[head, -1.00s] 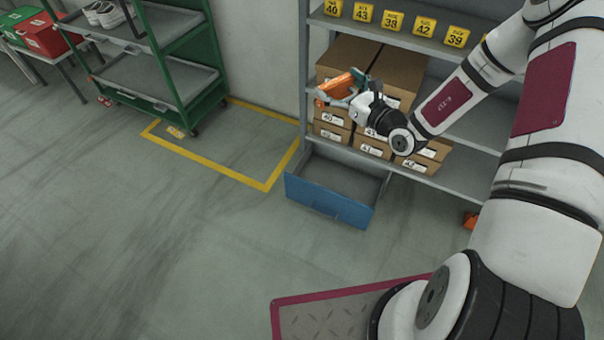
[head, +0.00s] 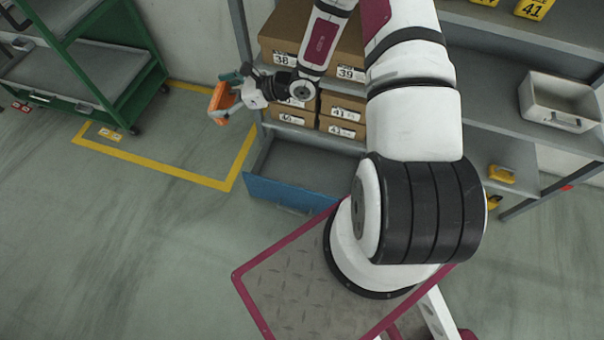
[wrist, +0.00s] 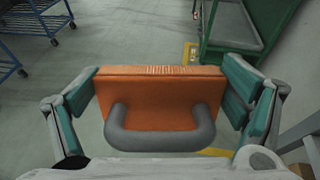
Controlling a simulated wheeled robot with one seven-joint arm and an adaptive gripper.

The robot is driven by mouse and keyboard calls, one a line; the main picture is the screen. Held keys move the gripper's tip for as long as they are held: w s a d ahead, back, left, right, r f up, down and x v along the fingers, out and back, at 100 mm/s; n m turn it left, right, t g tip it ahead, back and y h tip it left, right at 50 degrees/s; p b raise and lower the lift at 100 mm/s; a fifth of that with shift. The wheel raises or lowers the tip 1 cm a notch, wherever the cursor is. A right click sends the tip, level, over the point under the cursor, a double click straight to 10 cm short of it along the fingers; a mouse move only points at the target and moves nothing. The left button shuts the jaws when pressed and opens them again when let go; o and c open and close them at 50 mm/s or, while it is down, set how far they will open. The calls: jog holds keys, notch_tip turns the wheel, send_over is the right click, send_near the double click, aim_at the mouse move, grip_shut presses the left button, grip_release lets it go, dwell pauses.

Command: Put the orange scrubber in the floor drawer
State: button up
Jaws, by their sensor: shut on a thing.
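The orange scrubber (head: 219,101) is held in my gripper (head: 236,88), out in front of the shelf and above the floor. In the wrist view the scrubber (wrist: 158,92) is an orange block with a grey loop handle facing the camera. The teal finger pads of my gripper (wrist: 160,105) close on its left and right sides. The floor drawer (head: 290,190) has a blue front and stands pulled out at the bottom of the grey shelf. Its grey inside shows, and no object is seen in the visible part. My gripper is up and to the left of it in the head view.
Shoe boxes (head: 343,114) fill the shelf behind my gripper. A green cart (head: 100,75) stands at the left by yellow floor lines (head: 160,172). A white bin (head: 558,103) and a yellow thing (head: 501,174) are on the right shelves. The floor left of the drawer is clear.

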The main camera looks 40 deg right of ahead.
notch_tip(320, 180, down, 17)
jog(key=d+n+g+h+b, duration=0.1)
jog(key=n+g+h+b, duration=0.1)
jog(key=g+b, duration=0.35)
jog(key=n+g+h+b, duration=0.45)
jog(key=h+b, duration=0.45)
jog(key=b, duration=1.7)
send_over(301, 184)
notch_tip(301, 184, down, 42)
jog(key=f, duration=0.1)
jog(key=shift+n+t, duration=0.25)
jog(key=shift+t, duration=0.05)
notch_tip(301, 184, down, 9)
jog(key=b, duration=0.3)
jog(key=shift+a, duration=0.1)
jog(key=shift+f+b, duration=0.65)
jog(key=shift+b, duration=0.25)
jog(key=o, duration=1)
